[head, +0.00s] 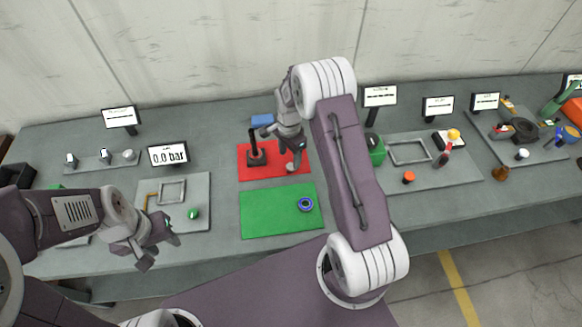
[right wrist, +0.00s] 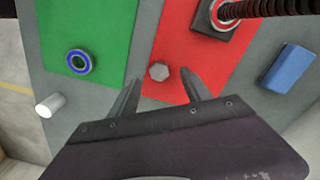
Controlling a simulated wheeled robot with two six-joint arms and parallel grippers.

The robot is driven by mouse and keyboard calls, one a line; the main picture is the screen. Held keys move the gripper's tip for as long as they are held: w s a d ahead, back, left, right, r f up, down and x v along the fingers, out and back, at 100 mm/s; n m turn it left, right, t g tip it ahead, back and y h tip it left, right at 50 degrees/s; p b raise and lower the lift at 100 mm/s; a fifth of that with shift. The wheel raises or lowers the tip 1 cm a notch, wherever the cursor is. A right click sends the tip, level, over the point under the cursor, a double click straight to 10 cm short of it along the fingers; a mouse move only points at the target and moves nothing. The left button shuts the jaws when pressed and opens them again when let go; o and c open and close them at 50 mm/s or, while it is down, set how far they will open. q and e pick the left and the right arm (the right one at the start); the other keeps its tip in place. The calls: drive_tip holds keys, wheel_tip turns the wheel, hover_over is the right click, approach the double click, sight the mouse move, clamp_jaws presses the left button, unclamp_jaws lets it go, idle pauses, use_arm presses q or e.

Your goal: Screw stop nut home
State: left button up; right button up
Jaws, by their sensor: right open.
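A grey hexagonal piece (right wrist: 159,71), which looks like the stop nut, lies on the red mat (head: 275,172). My right gripper (right wrist: 160,88) is open above the red mat, with the hexagonal piece between and just ahead of its fingertips, not gripped. In the head view the right gripper (head: 291,160) partly covers this piece. The black screw jack (head: 257,157) stands upright on the red mat, left of that gripper; its threaded screw (right wrist: 266,8) shows in the right wrist view. A blue ring (head: 305,204) lies on the green mat (head: 265,215). My left gripper (head: 158,248) is open and empty at the front left.
A blue block (head: 262,121) lies behind the red mat. A white cylinder (right wrist: 50,105) lies beside the green mat. A grey board with a frame (head: 172,191) and a green piece (head: 193,213) is at left. More boards with tools stand at right. Most of the green mat is clear.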

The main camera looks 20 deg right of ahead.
sight(289, 168)
drive_tip(key=shift+s+f, duration=0.1)
drive_tip(key=shift+f, duration=0.2)
wheel_tip(289, 168, down, 4)
drive_tip(key=shift+s+a+r+p, duration=0.1)
drive_tip(key=shift+a+p, duration=0.05)
drive_tip(key=shift+p, duration=0.75)
drive_tip(key=shift+f, duration=0.4)
drive_tip(key=shift+c, duration=0.4)
clamp_jaws()
drive_tip(key=shift+r, duration=0.1)
